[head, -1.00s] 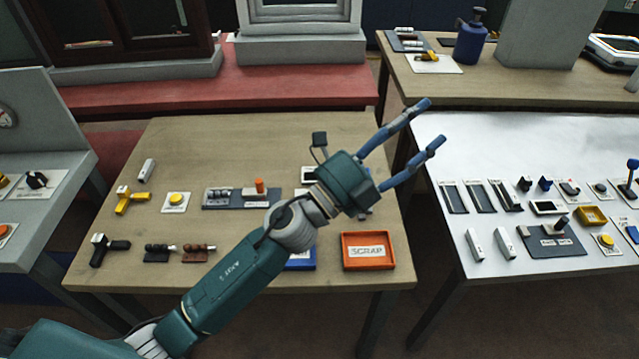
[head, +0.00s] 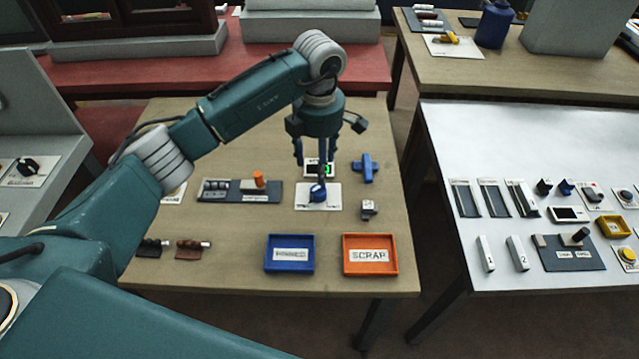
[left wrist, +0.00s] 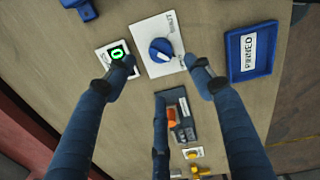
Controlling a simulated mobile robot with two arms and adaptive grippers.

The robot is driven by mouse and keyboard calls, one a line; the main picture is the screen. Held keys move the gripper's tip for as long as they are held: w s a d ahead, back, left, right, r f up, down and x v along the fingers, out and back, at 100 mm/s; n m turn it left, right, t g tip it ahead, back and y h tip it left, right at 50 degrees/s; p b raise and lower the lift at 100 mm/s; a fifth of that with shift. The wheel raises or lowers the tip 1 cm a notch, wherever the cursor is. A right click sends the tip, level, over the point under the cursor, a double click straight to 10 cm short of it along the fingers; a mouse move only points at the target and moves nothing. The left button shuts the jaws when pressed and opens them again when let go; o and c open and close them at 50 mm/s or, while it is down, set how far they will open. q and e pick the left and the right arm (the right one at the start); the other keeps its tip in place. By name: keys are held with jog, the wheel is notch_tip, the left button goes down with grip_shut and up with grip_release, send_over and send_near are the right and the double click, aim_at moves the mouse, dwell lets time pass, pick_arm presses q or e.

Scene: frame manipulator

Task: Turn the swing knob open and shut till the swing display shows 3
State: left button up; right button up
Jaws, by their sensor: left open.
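The blue knob (head: 318,192) sits on a white labelled plate on the wooden table. In the left wrist view the knob (left wrist: 160,49) is round with a white mark, and the plate's lettering is too small to read surely. Beside it is a small display (head: 327,170), partly hidden by a finger in the head view. In the left wrist view the display (left wrist: 117,53) shows a green 0. My left gripper (head: 312,166) points down over the knob, open and empty. Its blue fingers (left wrist: 160,68) are spread to either side of the knob, seemingly not touching it. My right gripper is not visible.
A blue tray (head: 290,272) and an orange SCRAP tray (head: 370,274) lie in front of the knob. A blue cross-shaped part (head: 365,168) and a small grey part (head: 369,210) lie right of it. A dark panel (head: 232,191) lies to its left.

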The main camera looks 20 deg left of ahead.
aim_at(318, 188)
pick_arm(q)
notch_tip(318, 188, down, 9)
jog(key=shift+r+p, duration=0.15)
jog(key=shift+p, duration=0.9)
jog(key=shift+w+f, duration=0.1)
jog(key=shift+f, duration=0.6)
jog(key=c, duration=1.1)
jog(key=shift+c, duration=0.3)
